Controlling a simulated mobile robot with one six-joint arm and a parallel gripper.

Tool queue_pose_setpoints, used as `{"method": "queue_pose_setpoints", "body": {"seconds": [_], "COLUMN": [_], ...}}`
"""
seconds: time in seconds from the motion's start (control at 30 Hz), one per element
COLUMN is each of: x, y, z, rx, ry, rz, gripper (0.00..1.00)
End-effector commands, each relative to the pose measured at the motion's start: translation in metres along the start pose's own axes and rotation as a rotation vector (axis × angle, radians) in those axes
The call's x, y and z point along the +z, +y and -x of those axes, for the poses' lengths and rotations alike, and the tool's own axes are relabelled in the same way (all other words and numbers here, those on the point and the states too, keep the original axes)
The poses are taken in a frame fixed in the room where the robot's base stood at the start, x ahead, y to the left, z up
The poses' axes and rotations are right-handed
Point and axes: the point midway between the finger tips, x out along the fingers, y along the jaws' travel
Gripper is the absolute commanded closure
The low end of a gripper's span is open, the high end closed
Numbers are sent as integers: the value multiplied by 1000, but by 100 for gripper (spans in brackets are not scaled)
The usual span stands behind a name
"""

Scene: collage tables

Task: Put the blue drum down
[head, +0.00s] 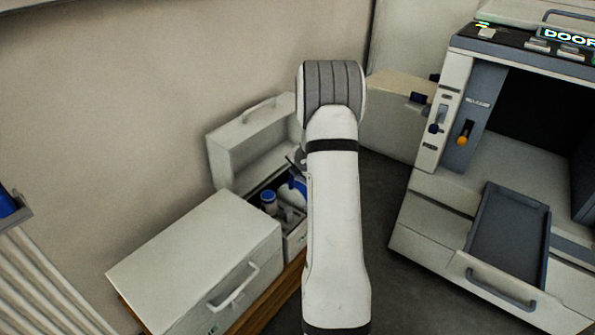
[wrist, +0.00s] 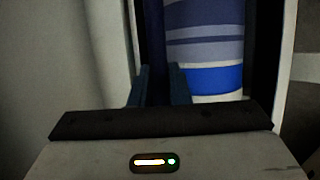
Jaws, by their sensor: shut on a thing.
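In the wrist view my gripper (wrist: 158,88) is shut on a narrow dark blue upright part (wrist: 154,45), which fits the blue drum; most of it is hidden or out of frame. A larger cylinder (wrist: 205,42) with blue, grey-blue and white bands stands just right of the fingers, inside a pale-walled space. In the head view my arm hides most of the gripper, which is by an open pale box. In that box a rounded blue and white thing (head: 293,190) shows beside my arm, and I cannot tell whether it is the held one.
The open box (head: 222,165) also holds a blue-capped container (head: 268,198). A closed pale case (head: 200,258) with a handle stands in front of it. A large machine (head: 450,190) with a dark grey tray (head: 510,235) stands at right. Dark floor lies between.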

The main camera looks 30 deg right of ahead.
Motion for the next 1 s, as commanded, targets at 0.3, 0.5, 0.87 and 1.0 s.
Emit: {"method": "queue_pose_setpoints", "body": {"seconds": [0.3, 0.5, 0.87, 1.0], "x": [0, 1, 3, 3], "y": [0, 0, 2, 2], "z": [0, 1, 56, 86], "rx": [-1, -1, 0, 0], "ry": [0, 0, -3, -2], "rz": [-1, -1, -2, -3], "gripper": [62, 62, 62, 62]}}
